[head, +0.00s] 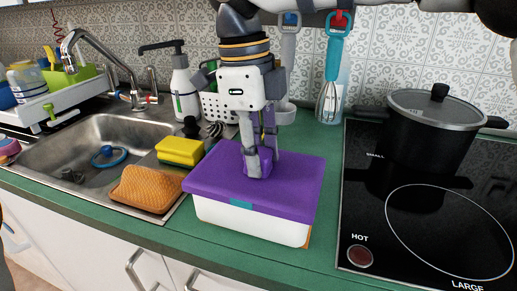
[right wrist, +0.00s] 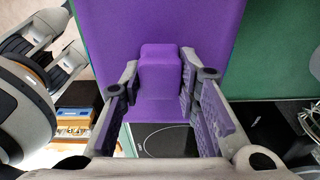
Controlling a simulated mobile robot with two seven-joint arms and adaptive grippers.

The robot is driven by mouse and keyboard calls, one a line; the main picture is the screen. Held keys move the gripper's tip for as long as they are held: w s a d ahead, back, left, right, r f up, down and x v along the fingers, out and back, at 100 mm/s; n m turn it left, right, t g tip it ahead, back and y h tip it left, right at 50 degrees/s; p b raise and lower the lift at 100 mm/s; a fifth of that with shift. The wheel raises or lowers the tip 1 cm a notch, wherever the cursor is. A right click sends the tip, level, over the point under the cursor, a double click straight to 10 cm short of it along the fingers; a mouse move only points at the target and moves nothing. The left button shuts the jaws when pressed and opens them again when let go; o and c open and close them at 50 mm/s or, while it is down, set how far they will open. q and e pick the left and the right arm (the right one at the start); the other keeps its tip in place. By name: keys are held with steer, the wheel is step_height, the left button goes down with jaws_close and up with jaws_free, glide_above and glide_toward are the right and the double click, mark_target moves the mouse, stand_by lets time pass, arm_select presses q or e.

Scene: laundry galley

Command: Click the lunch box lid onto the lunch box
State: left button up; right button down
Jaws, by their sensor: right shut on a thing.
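The purple lunch box lid (head: 295,178) lies over the white lunch box (head: 255,222) on the green counter. A blue clip (head: 240,203) shows at its front edge. Whether the lid is fully seated cannot be told. My right gripper (head: 262,168) points down and is shut on the lid's raised purple grip. In the right wrist view, the grip (right wrist: 160,70) sits between the fingers of the gripper (right wrist: 159,85). What looks like part of my left gripper (right wrist: 55,48) shows at the left of that view; its jaw state is unclear.
A black cooktop (head: 420,225) with a lidded pot (head: 432,130) is to the right. A whisk (head: 331,95) hangs behind. Green counter is free in front of the box.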

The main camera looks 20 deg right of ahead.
mark_target(263, 152)
steer(key=shift+f, duration=0.5)
stand_by(0.4)
steer(key=c, duration=1.1)
jaws_free()
steer(key=shift+r, duration=3.55)
